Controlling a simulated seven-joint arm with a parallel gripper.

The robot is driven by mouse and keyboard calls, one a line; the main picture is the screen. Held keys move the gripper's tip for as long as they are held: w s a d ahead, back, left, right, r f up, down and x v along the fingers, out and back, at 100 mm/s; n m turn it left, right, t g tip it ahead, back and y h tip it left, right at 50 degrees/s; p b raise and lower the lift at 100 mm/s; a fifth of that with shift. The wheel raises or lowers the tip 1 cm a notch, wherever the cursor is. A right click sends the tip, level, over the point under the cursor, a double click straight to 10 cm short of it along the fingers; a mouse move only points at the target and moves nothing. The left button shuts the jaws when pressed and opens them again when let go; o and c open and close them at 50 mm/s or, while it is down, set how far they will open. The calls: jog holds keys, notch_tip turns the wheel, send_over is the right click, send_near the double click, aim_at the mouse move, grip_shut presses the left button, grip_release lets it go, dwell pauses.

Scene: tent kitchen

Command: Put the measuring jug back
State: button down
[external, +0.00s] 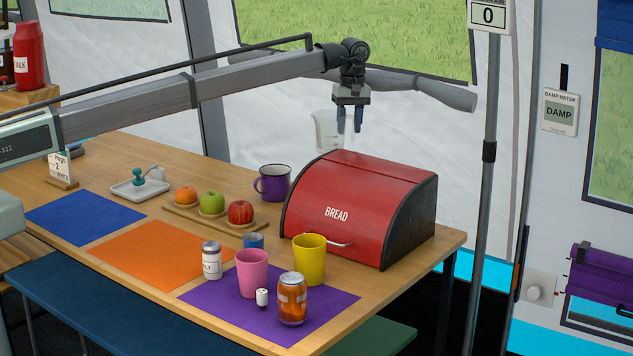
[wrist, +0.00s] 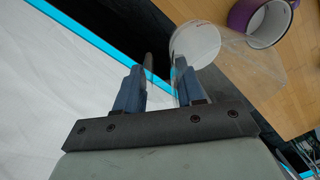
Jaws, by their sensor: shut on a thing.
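The clear measuring jug (external: 325,131) hangs from my gripper (external: 350,122), above the back left part of the red bread bin in the external view. My gripper is shut on the jug's side. In the wrist view, the jug (wrist: 240,65) is right of the gripper (wrist: 157,88), with its round end towards the camera and one finger overlapping it. The jug looks upright in the external view. The bread bin's top edge lies close below it; I cannot tell the gap between them.
The red bread bin (external: 350,205) is closed at the table's right end. A purple mug (external: 272,183) stands left of it, and fruit on a board (external: 215,218).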

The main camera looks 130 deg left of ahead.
notch_tip(320, 180, up, 3)
jog(key=shift+r, duration=0.1)
jog(key=s+d+f+n, duration=0.1)
jog(key=s+d+n, duration=0.3)
jog(key=d, duration=1.3)
jog(key=s+d+n, duration=0.1)
jog(key=s+d, duration=0.5)
jog(key=d, duration=1.1)
jog(key=s+d+f+n, duration=0.1)
jog(key=s+d+n, duration=0.3)
jog(key=d, duration=1.4)
jog(key=shift+m+t, duration=0.3)
jog(key=shift+m, duration=0.1)
jog(key=shift+s+a+f, duration=0.1)
jog(key=shift+f, duration=2.1)
jog(key=shift+s+a+f, duration=0.1)
jog(key=shift+f, duration=2.1)
jog(key=shift+s+a+f, duration=0.1)
jog(key=shift+f, duration=2.1)
jog(key=shift+f, duration=0.15)
jog(key=c, duration=0.7)
grip_release()
jog(key=r, duration=1.2)
jog(key=shift+a+r, duration=0.15)
jog(key=shift+a, duration=0.2)
